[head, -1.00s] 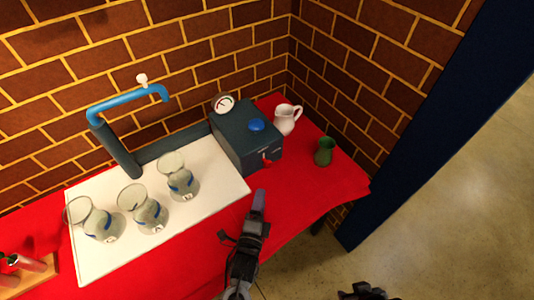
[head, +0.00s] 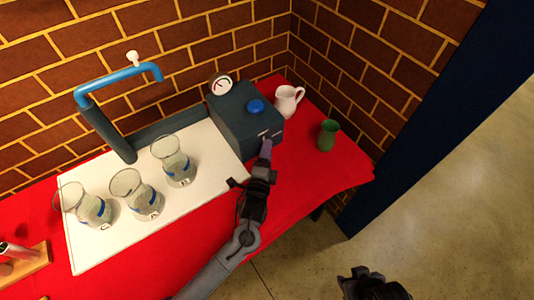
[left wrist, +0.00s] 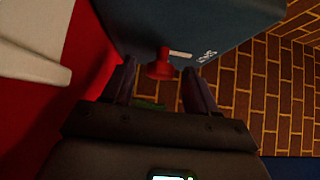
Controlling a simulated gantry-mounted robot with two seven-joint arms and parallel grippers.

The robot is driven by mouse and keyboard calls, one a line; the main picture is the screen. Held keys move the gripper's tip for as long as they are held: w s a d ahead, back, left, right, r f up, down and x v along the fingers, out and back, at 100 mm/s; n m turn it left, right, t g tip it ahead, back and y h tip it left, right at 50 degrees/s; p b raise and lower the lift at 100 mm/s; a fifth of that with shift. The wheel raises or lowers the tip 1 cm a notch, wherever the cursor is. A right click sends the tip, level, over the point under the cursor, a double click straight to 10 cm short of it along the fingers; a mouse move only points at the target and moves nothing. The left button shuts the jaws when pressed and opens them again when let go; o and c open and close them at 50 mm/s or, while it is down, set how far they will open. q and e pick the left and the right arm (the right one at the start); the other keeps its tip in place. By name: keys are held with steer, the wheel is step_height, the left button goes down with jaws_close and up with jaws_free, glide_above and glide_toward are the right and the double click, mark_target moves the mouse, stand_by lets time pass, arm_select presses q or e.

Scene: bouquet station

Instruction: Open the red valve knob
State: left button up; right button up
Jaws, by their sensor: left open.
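The red valve knob (left wrist: 160,68) shows in the left wrist view, sticking out from the face of the dark teal box (left wrist: 190,18). In the head view the box (head: 232,128) stands at the back of the table, with a blue button on top, and my gripper hides the knob. My left gripper (head: 266,150) is at the box's front face. Its open fingers (left wrist: 157,78) stand on either side of the knob in the wrist view; I cannot tell whether they touch it. My right gripper (head: 362,278) is at the bottom edge, away from the table, its jaws unclear.
Several glass vases (head: 178,167) stand on the white board (head: 100,248) left of my left arm. A blue pipe tap (head: 118,88) rises behind them. A white pitcher (head: 287,101) and a green vase (head: 327,135) stand right of the box. A round gauge (head: 221,84) sits behind it.

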arm_select(q)
steer(key=shift+w, duration=0.3)
